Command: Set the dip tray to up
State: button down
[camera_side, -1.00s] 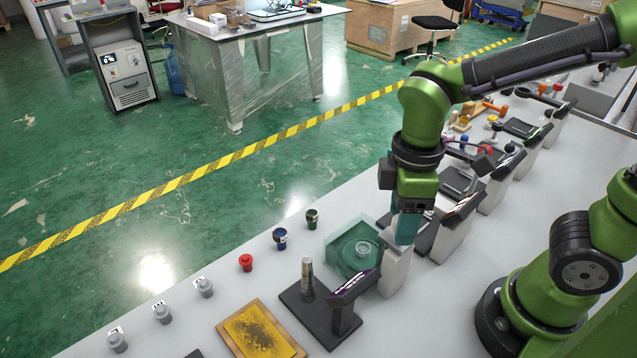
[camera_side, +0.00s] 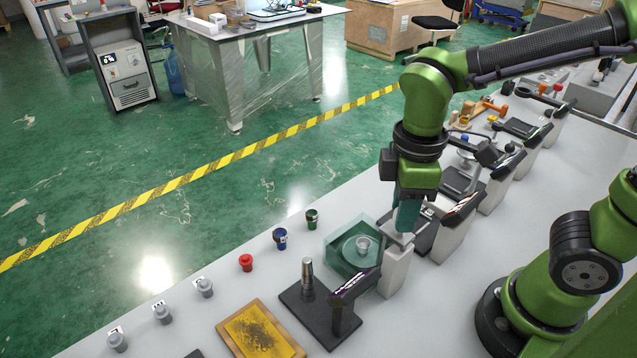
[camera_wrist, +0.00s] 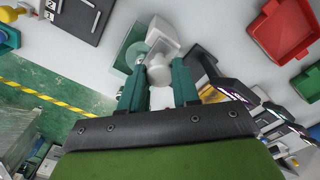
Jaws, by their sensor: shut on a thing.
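The dip tray is a clear teal box (camera_side: 345,262) on the bench, with a round disc and a small clear cup (camera_side: 362,244) inside. A pale grey post (camera_side: 393,275) stands against its right side. My gripper (camera_side: 402,232) points down over the post's top, its teal fingers shut on a pale grey handle (camera_wrist: 158,72) there. In the wrist view the fingers (camera_wrist: 158,90) lie on both sides of this handle, and the tray (camera_wrist: 125,52) shows just beyond it.
A black stand with a metal cylinder (camera_side: 307,275) and a slanted panel (camera_side: 352,286) is close in front of the tray. Several knobs and small jars line the bench's left edge. A yellow framed plate (camera_side: 262,330) lies nearer. More slanted panels stand to the right, behind my gripper.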

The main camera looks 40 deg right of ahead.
notch_tip(320, 180, up, 6)
jog(key=shift+r, duration=0.1)
jog(key=c, duration=0.8)
grip_release()
notch_tip(320, 180, up, 17)
jog(key=shift+f, duration=0.2)
jog(key=d+f+m+t+y, duration=0.1)
jog(key=d+f+m+t, duration=0.2)
jog(key=f+m, duration=0.3)
jog(key=d+f+m+t+y, duration=0.1)
jog(key=d+f+m+t, duration=0.3)
jog(key=f+m, duration=0.3)
notch_tip(320, 180, down, 3)
jog(key=shift+w+d, duration=0.15)
jog(key=shift+w, duration=0.2)
